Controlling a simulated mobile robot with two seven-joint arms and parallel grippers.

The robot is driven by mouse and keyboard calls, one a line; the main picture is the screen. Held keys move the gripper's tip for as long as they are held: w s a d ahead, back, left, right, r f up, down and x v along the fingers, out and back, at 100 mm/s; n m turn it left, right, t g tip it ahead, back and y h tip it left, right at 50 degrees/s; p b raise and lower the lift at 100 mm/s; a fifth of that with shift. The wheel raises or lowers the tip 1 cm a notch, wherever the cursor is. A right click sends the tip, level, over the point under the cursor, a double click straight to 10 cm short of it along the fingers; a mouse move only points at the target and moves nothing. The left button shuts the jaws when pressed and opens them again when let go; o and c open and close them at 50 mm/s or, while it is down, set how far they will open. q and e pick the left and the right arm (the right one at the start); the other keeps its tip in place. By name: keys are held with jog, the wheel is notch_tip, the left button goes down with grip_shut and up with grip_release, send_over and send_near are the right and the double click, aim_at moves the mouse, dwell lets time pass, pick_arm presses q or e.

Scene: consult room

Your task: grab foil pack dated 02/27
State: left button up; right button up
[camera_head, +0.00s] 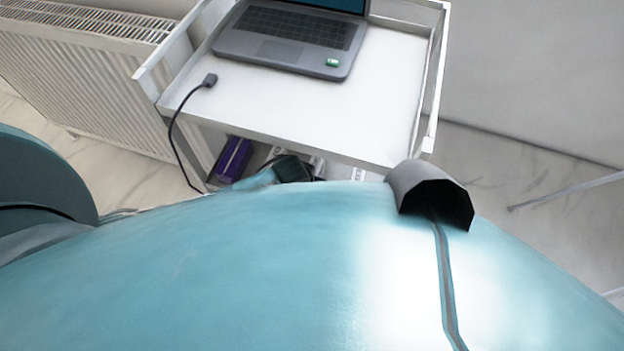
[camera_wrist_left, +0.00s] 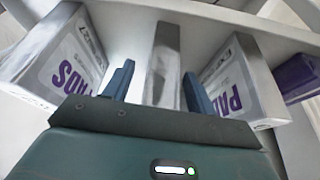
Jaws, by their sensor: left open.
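Silver foil packs stand in a row in the left wrist view. The left pack (camera_wrist_left: 66,60) and the right pack (camera_wrist_left: 238,85) show purple "PADS" lettering. The middle pack (camera_wrist_left: 163,62) is seen edge-on, and its face is hidden. Small print ending in what looks like "27" shows on the left pack; I cannot read a full date on any pack. My left gripper (camera_wrist_left: 158,72) is open, its two blue fingers pointing at the middle pack, one to each side of it in the picture. I cannot tell whether they touch it. In the head view this gripper (camera_head: 293,169) is at the cart's lower level.
A white cart (camera_head: 380,95) carries an open laptop (camera_head: 290,40) on top, with a cable plug (camera_head: 209,80) at its left edge. A purple box (camera_head: 233,158) lies below the top. A radiator (camera_head: 90,80) stands at left. The cart top hangs over the packs.

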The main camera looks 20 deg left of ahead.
pick_arm(q)
jog(key=c, duration=1.1)
jog(key=shift+r, duration=0.1)
